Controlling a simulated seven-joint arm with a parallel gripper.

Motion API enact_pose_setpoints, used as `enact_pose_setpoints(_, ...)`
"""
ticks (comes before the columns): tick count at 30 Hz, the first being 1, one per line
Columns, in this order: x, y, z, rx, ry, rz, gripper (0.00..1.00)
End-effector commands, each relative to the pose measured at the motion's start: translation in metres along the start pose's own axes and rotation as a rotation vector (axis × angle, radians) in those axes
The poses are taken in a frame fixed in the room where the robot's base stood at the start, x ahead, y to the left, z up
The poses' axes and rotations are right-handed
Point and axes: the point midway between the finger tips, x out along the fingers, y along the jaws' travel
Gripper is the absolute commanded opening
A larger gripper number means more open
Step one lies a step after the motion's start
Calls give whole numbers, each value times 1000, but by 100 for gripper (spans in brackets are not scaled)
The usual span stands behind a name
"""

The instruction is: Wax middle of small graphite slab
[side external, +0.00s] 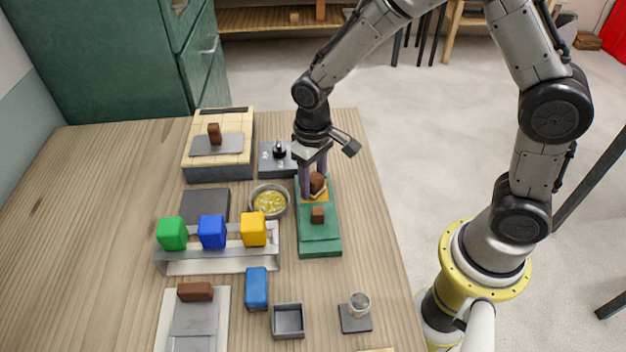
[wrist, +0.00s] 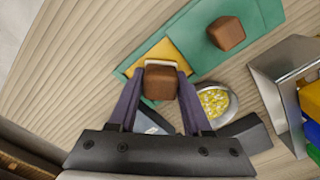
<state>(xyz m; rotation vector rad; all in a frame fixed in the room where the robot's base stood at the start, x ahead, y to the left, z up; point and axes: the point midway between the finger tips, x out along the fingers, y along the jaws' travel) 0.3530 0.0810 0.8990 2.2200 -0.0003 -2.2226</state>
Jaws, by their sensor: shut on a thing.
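My gripper (side external: 313,190) is shut on a brown block-shaped handle (side external: 317,183) with a pale strip along one edge. In the wrist view the handle (wrist: 161,82) sits between the purple fingers, over a yellow pad (wrist: 150,58) on a green board (wrist: 255,15). I cannot tell whether it touches the pad. A dark grey square slab (side external: 206,205) lies flat left of the board, behind the metal rack; it looks like graphite. A metal bowl of yellow pieces (side external: 270,201), perhaps wax, stands between slab and board.
A second brown block (side external: 317,215) is on the green board. A metal rack (side external: 220,262) bears green, blue and yellow blocks. Grey plates with brown handles lie on a tiled block (side external: 205,173) and a pale board (side external: 222,325). A knobbed box (side external: 270,165) stands behind the bowl. The table's left is clear.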

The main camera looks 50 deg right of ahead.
Motion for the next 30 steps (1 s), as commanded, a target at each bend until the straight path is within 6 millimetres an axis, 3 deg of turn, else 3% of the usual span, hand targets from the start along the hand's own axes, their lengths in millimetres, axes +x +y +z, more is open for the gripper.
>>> enact_pose_setpoints(30,-69,0,0,0,3,-1,4)
